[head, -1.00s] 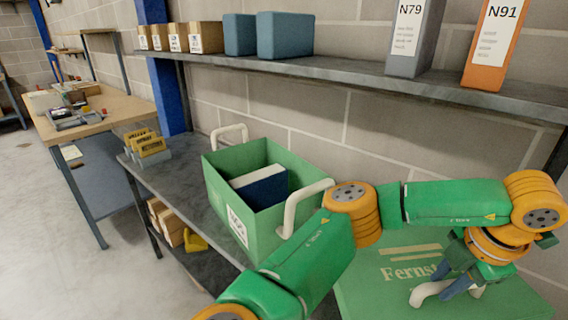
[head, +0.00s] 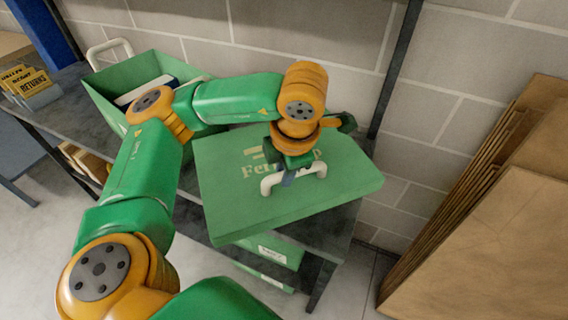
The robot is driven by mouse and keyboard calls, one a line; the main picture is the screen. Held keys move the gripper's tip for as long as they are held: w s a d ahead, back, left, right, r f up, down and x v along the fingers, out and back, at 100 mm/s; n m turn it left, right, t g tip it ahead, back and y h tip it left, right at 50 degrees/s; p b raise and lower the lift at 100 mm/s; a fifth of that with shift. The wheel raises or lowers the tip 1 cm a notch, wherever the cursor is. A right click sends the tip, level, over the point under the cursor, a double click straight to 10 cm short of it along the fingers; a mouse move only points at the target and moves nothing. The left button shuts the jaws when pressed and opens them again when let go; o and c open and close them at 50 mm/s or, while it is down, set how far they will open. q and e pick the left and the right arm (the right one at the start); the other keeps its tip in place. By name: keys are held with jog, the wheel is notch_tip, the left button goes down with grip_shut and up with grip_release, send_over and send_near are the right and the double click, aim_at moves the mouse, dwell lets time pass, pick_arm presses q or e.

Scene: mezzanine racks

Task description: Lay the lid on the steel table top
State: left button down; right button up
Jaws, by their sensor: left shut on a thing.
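The lid (head: 225,205) is a flat green panel with pale lettering and a white handle (head: 268,186). My left gripper (head: 289,178) is shut on that handle from above and hides part of the lettering. The lid is roughly level over the right end of the steel table top (head: 70,103), and its near edge reaches out past the table's front. I cannot tell whether its underside touches the top. My right gripper is not in view.
An open green crate (head: 108,88) with a dark blue and white thing inside stands left of the lid. Yellow cards in a holder (head: 30,85) stand further left. A rack post (head: 397,75) rises behind the lid. Brown boards (head: 480,250) lean at the right.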

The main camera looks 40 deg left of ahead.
aim_at(300, 178)
pick_arm(q)
jog(key=w+f, duration=0.2)
jog(key=w+f+b, duration=0.1)
jog(key=w+f, duration=0.3)
jog(key=shift+w+a+f+b, duration=0.2)
jog(key=shift+w+a+b, duration=0.1)
jog(key=shift+w+a, duration=0.05)
jog(key=x, duration=0.1)
jog(key=p+x, duration=0.1)
jog(key=x, duration=0.1)
jog(key=shift+d+f, duration=0.25)
jog(key=shift+f, duration=0.1)
jog(key=c, duration=0.7)
grip_release()
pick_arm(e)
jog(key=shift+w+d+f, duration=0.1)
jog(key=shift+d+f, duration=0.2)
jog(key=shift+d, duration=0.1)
pick_arm(q)
jog(key=shift+r, duration=0.1)
jog(key=p+v, duration=0.2)
jog(key=v, duration=0.9)
jog(key=shift+s+d+r, duration=0.1)
jog(key=shift+d+r, duration=0.1)
jog(key=shift+r, duration=0.3)
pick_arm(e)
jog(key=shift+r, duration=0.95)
